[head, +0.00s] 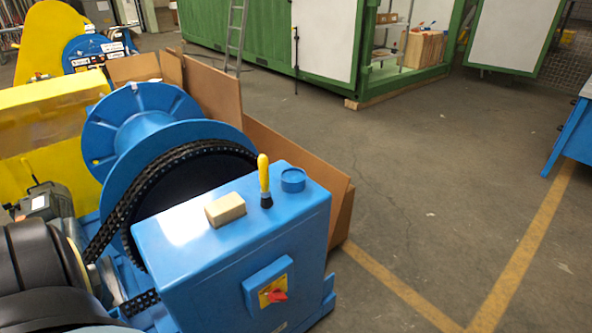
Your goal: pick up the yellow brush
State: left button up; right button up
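The yellow brush (264,175) stands upright, with its yellow handle up and its dark bristles down, on top of the blue machine housing (190,265). It stands between a tan block (225,208) on its left and a round blue cap (293,179) on its right, apart from the block. Neither of my grippers shows in the head view, and nothing is holding the brush.
A black chain (130,195) runs around the large wheel behind the housing. Brown boards (290,165) lean behind it. A red switch (277,295) sits on the housing's front. Open floor (440,190) lies to the right, with yellow lines.

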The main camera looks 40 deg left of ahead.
aim_at(265, 199)
jog(key=u, duration=0.65)
jog(key=i, duration=0.95)
jog(key=u, duration=0.9)
